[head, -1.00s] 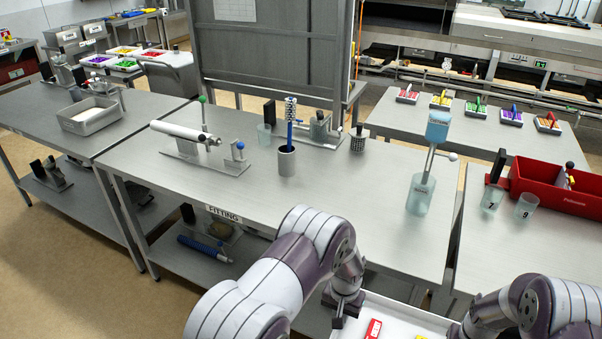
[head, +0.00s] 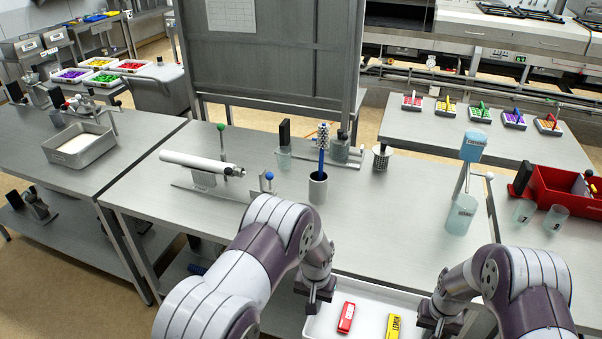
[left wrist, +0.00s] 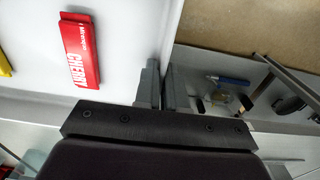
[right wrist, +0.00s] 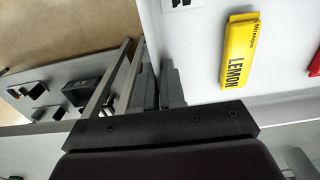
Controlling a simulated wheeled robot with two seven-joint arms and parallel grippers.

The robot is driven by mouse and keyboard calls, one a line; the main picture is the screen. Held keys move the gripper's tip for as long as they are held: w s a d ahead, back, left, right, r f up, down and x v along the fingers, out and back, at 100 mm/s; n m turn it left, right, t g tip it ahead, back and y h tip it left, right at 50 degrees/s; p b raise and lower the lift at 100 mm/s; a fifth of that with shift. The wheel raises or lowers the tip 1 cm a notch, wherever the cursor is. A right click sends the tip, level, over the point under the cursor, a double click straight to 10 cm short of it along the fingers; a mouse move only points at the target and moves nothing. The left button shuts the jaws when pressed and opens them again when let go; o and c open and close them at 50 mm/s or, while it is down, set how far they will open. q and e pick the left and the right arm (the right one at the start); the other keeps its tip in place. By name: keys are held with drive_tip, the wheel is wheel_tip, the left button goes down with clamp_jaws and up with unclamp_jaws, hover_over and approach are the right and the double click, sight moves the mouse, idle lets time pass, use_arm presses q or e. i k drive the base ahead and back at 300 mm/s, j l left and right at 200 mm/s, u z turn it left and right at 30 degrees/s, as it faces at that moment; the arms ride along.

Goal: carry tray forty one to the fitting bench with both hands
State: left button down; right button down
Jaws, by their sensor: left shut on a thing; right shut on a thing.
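A white tray (head: 372,312) is at the bottom of the head view, with a red packet marked CHERRY (left wrist: 78,50) and a yellow packet marked LEMON (right wrist: 240,50) lying in it. I see no number forty-one on it. My left gripper (head: 318,298) is shut on the tray's left wall, and my right gripper (head: 438,318) is shut on its right wall. The fitting bench (head: 400,220) is the steel bench straight ahead. The tray overlaps its front edge in the picture; I cannot tell whether they touch.
On the bench stand a white cylinder on a stand (head: 200,163), a grey cup with a blue brush (head: 318,187) and a clear beaker with a blue-topped device (head: 461,215). A red bin (head: 565,190) is on the right bench. The bench's middle front is clear.

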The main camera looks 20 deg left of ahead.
sight(386, 235)
drive_tip(key=i, duration=1.25)
